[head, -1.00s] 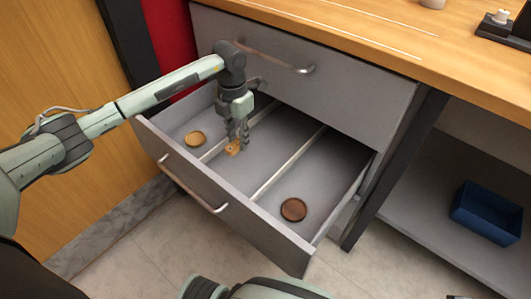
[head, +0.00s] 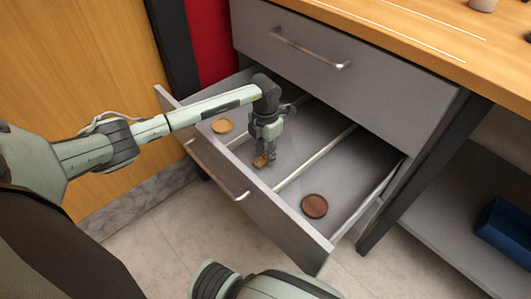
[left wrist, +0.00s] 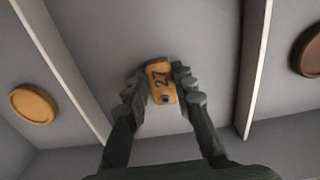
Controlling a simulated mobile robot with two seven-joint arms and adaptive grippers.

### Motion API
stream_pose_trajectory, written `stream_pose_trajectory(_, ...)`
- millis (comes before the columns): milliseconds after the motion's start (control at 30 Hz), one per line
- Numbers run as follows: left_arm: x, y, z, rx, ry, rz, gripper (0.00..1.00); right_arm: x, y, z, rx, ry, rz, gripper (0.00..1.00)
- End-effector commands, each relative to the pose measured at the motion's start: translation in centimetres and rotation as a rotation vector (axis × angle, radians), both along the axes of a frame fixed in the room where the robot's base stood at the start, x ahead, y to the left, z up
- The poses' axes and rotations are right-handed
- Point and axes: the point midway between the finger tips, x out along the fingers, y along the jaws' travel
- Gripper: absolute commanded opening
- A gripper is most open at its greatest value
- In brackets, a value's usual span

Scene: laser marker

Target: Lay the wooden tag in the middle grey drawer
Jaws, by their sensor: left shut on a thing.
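The wooden tag (left wrist: 161,82), orange-brown with a dark 27 and a small hole, is between the fingers of my left gripper (head: 264,153). The left gripper, also in the left wrist view (left wrist: 160,88), is shut on it and points down into the open grey drawer (head: 245,187). Two pale dividers split the drawer into three compartments. The tag is over the middle compartment (left wrist: 205,40), low down; I cannot tell whether it touches the floor. My right gripper is not in view.
A light wooden disc (head: 222,126) lies in the left compartment and a dark brown disc (head: 314,206) in the right one. A closed grey drawer (head: 350,80) is above, under the wooden worktop (head: 410,30). A blue bin (head: 505,232) sits on the shelf at right.

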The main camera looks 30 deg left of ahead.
Motion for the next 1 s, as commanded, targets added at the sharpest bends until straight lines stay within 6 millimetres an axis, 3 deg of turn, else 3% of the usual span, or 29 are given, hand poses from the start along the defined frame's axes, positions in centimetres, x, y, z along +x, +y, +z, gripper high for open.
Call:
stream_pose_trajectory(167, 0.0, 0.0, -0.3, 0.0, 0.0, 0.0, 0.08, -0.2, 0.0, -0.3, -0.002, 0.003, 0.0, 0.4)
stream_pose_trajectory(200, 0.0, 0.0, -0.3, 0.0, 0.0, 0.0, 0.26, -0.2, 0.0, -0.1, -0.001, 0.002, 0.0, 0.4)
stream_pose_trajectory(367, 0.0, 0.0, -0.2, 0.0, 0.0, 0.0, 0.46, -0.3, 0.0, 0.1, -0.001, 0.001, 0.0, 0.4)
stream_pose_trajectory(767, 0.0, 0.0, 0.5, 0.0, -0.001, 0.0, 0.46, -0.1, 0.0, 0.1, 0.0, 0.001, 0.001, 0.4)
stream_pose_trajectory(1000, 0.2, 0.0, 5.2, 0.0, -0.004, -0.001, 0.46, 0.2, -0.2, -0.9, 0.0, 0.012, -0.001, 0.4)
